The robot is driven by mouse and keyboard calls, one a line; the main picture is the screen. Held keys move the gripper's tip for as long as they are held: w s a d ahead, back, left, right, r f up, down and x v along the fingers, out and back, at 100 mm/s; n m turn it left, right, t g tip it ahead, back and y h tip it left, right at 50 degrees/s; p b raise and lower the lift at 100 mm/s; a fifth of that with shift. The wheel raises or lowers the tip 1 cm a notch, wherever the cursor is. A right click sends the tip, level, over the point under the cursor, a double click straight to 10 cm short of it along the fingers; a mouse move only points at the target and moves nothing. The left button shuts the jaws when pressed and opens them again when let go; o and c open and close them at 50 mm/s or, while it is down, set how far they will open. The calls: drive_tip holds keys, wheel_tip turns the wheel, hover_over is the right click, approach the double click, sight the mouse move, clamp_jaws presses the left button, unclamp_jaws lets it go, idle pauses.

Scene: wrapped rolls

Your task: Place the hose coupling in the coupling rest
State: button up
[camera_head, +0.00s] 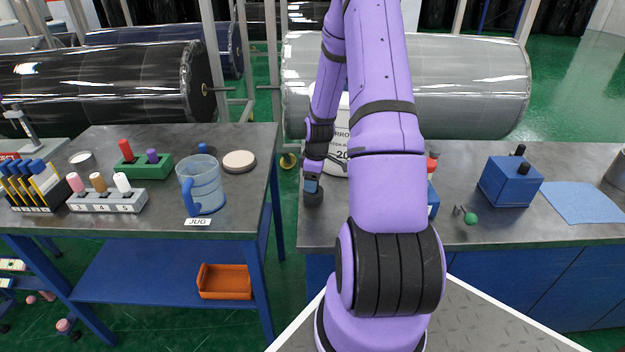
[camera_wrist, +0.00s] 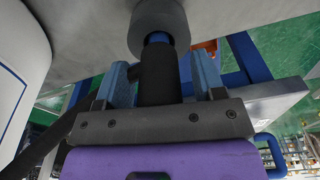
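My gripper (camera_head: 312,180) points down at the left end of the right-hand bench, mostly seen from behind. The coupling's blue collar (camera_wrist: 157,38) meets a grey round cup (camera_wrist: 158,20), seemingly the coupling rest. The collar looks lined up with the cup and partly inside its mouth; the depth is hidden. In the head view the dark cup (camera_head: 313,197) stands on the bench just under my fingers.
A white drum (camera_head: 338,165) stands close beside my gripper, partly behind my arm. A blue box (camera_head: 508,182) and a blue cloth (camera_head: 578,203) lie farther right. The left table holds a blue jug (camera_head: 203,187) and peg blocks. A gap separates the two benches.

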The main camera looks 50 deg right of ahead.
drive_tip(key=shift+r, duration=0.15)
drive_tip(key=r, duration=0.8)
drive_tip(key=s+r, duration=0.1)
drive_tip(key=r, duration=0.2)
drive_tip(key=shift+d+r, duration=0.25)
drive_tip(key=shift+r, duration=0.15)
drive_tip(key=s+a+r+m+t+h, duration=0.1)
drive_tip(key=s+a+r+m+h, duration=0.15)
drive_tip(key=a+r, duration=1.6)
drive_tip(key=s+a+r+m+t+y, duration=0.1)
drive_tip(key=s+a+r, duration=0.3)
drive_tip(key=s+a, duration=0.2)
drive_tip(key=s+a+r+m+t+y, duration=0.1)
drive_tip(key=s+a+r, duration=0.3)
drive_tip(key=s, duration=0.5)
drive_tip(key=a+m+t, duration=0.1)
drive_tip(key=a, duration=0.1)
drive_tip(key=shift+s+a+r, duration=0.2)
drive_tip(key=shift+a+r, duration=0.2)
